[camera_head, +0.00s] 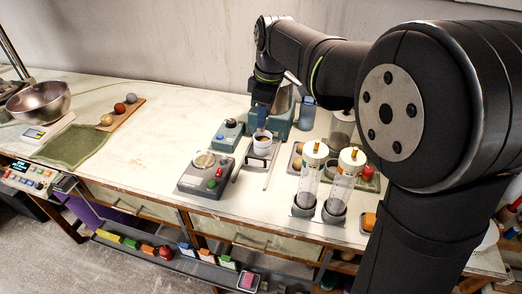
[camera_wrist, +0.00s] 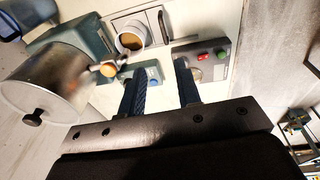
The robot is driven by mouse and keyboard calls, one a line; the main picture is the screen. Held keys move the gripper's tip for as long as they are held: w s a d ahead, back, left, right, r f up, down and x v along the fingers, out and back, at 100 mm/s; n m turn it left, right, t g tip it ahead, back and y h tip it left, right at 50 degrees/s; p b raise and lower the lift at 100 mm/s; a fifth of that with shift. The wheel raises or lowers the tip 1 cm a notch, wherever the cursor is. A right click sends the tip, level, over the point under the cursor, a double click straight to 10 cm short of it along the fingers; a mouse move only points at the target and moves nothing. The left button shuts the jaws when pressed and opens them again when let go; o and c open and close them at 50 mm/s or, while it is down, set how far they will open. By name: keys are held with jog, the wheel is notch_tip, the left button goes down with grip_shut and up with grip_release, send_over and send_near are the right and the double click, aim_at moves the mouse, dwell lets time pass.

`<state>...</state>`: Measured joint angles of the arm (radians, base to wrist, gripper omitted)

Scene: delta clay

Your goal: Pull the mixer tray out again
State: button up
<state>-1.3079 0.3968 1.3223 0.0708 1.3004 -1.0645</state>
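The mixer (camera_head: 284,122) is a teal machine at the back of the bench; its teal body (camera_wrist: 88,38) and a metal pot (camera_wrist: 45,85) also show in the wrist view. The pale tray (camera_head: 250,174) extends in front of it and shows at the top of the wrist view (camera_wrist: 155,30). A white cup with brown contents (camera_head: 262,147) stands at the mixer end of the tray; it also shows in the wrist view (camera_wrist: 131,37). My gripper (camera_wrist: 160,72) is open, with nothing between its fingers. In the head view it points down close above the cup; contact cannot be told.
A grey control box (camera_head: 206,174) with red and green buttons stands left of the tray, and a small teal box with a blue knob (camera_head: 229,134) behind it. Two clear tubes with white caps (camera_head: 310,178) stand to the right.

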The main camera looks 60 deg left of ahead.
jog(key=s+r+t, duration=0.2)
jog(key=s, duration=0.2)
send_over(257, 167)
notch_tip(257, 167, down, 17)
jog(key=shift+r, duration=0.1)
jog(key=shift+c, duration=0.2)
grip_shut()
